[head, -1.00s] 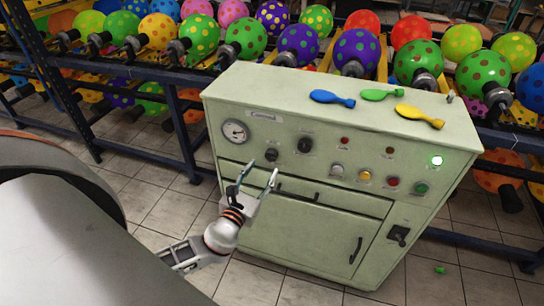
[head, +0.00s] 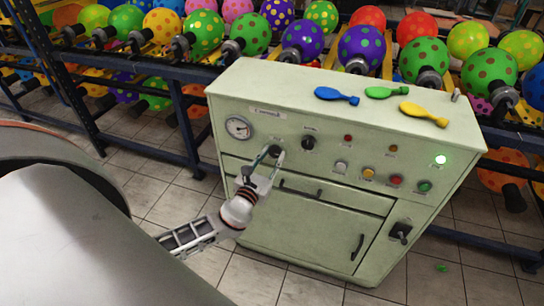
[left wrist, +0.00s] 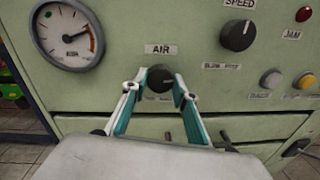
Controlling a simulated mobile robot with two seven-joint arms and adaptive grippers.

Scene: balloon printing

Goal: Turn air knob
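The air knob (left wrist: 161,78) is a dark round knob under the "AIR" label, on the front panel of the pale green machine (head: 330,175). In the head view the knob (head: 275,151) is partly covered by my fingertips. My left gripper (head: 273,153) has its two teal-lined fingers on either side of the knob. In the left wrist view the fingertips (left wrist: 162,84) look closed against the knob's sides. The knob's lower part and its pointer are hard to read. My right gripper is not in view.
A round gauge (left wrist: 68,35) sits left of the knob and the speed knob (left wrist: 238,35) to its right. Three flat balloons lie on top. Racks of dotted balloons (head: 361,46) stand behind.

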